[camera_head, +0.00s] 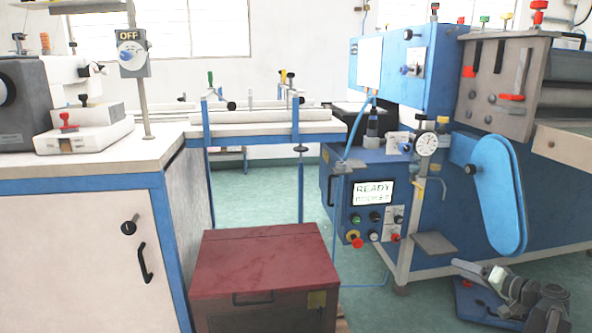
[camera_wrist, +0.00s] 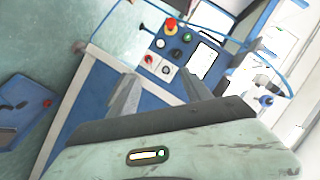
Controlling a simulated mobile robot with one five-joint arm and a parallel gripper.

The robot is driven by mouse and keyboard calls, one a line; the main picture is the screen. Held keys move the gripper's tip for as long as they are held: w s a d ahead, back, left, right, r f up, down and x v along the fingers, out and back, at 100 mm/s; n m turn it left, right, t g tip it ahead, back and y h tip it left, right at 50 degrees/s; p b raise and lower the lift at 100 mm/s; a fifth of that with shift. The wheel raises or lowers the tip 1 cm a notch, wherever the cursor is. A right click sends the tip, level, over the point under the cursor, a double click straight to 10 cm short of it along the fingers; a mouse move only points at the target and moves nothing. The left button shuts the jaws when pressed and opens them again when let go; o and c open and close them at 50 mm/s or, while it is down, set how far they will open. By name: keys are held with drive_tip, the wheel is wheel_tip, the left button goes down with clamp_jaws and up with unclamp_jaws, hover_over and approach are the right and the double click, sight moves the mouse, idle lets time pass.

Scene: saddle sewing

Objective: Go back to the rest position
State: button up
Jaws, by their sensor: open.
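My gripper (camera_head: 476,272) shows at the lower right of the head view, at the end of my grey arm, low in front of the blue machine (camera_head: 440,200). In the wrist view, my gripper (camera_wrist: 160,90) has its two grey fingers apart with nothing between them. Past the fingers is the machine's control panel (camera_wrist: 180,50), seen tilted. I cannot tell the exact distance between the fingers and the machine.
A blue floor pedal (camera_head: 480,306) lies beside my arm. A dark red chest (camera_head: 262,262) stands at the front middle. A workbench (camera_head: 75,215) is at left. Green floor (camera_head: 255,190) shows between bench and machine. The READY screen (camera_head: 372,193) is lit.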

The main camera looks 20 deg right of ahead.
drive_tip(key=w+a+r+n+g+y+p, duration=0.1)
drive_tip(key=w+a+r+n+y+p, duration=0.2)
drive_tip(key=w+a, duration=0.85)
drive_tip(key=w+a+n+g+y+p, duration=0.1)
drive_tip(key=w+a+n+g+p, duration=0.1)
drive_tip(key=a, duration=1.1)
drive_tip(key=w+a+n+g+y+p, duration=0.2)
drive_tip(key=w+a+g, duration=0.1)
drive_tip(key=a, duration=1)
drive_tip(key=s+a+f+n+g+h+p, duration=0.2)
drive_tip(key=s+a+f+g+h+p, duration=0.3)
drive_tip(key=a, duration=0.7)
drive_tip(key=s+a+f+n+g+p, duration=0.1)
drive_tip(key=s+a+n+g, duration=0.1)
drive_tip(key=s+a, duration=0.7)
drive_tip(key=s+d+f+m+g+h, duration=0.2)
drive_tip(key=d+m+h, duration=0.2)
drive_tip(key=d, duration=0.2)
wheel_tip(320, 180, up, 38)
drive_tip(key=p, duration=3.7)
drive_tip(key=shift+a+r, duration=0.15)
